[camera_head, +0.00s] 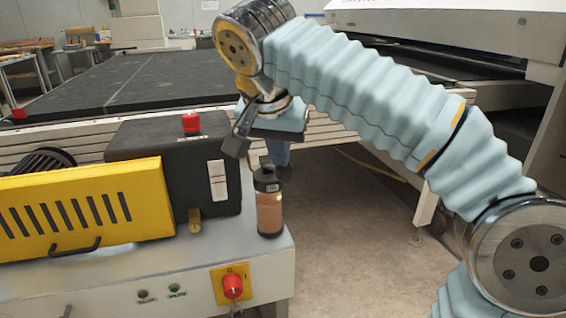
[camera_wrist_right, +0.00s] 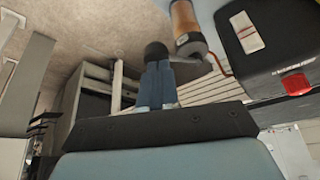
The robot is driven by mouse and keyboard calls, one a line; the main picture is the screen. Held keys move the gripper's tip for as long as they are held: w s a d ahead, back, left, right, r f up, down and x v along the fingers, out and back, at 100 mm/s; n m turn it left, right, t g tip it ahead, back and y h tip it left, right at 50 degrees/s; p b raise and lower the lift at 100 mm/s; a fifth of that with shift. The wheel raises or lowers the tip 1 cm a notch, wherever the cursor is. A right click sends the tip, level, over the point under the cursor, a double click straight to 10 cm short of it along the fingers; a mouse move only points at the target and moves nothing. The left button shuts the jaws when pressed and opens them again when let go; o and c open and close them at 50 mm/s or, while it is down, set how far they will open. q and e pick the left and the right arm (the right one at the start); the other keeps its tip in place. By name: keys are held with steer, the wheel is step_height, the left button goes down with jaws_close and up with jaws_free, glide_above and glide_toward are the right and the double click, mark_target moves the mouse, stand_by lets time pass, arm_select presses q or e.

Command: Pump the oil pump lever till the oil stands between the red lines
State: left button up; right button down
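The oil pump (camera_head: 270,212), an amber cylinder with a black top, stands upright at the front right corner of the machine cabinet. It also shows in the right wrist view (camera_wrist_right: 188,25). A white sight gauge (camera_head: 217,181) with red marks sits on the black box; I cannot read the oil level. My right gripper (camera_head: 282,164) points down just right of the pump top. In the right wrist view its blue fingers (camera_wrist_right: 156,66) are close together at the black rounded lever knob (camera_wrist_right: 154,49) and appear closed on it. My left gripper is out of view.
The black box (camera_head: 150,140) bears a red button (camera_head: 191,123). A yellow slotted cover (camera_head: 85,210) lies to its left, and a red rotary switch (camera_head: 233,286) is on the cabinet front. A conveyor (camera_head: 120,82) runs behind. Open floor (camera_head: 340,250) lies to the right.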

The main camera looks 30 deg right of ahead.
mark_target(279, 176)
steer(key=shift+f, duration=0.1)
step_height(279, 176, down, 4)
steer(key=b, duration=0.3)
steer(key=shift+f+b, duration=0.1)
steer(key=shift+b, duration=0.2)
steer(key=shift+w+d+f, duration=0.1)
steer(key=shift+w+f, duration=0.05)
steer(key=shift+f, duration=0.05)
steer(key=shift+r, duration=0.15)
steer(key=shift+s+a+r, duration=0.2)
steer(key=shift+s+a, duration=0.1)
steer(key=shift+s+a+r+p, duration=0.2)
steer(key=shift+s+a, duration=0.25)
steer(key=shift+s+a+r+p, duration=0.15)
steer(key=shift+s+a+p, duration=0.05)
steer(key=shift+s+a, duration=0.25)
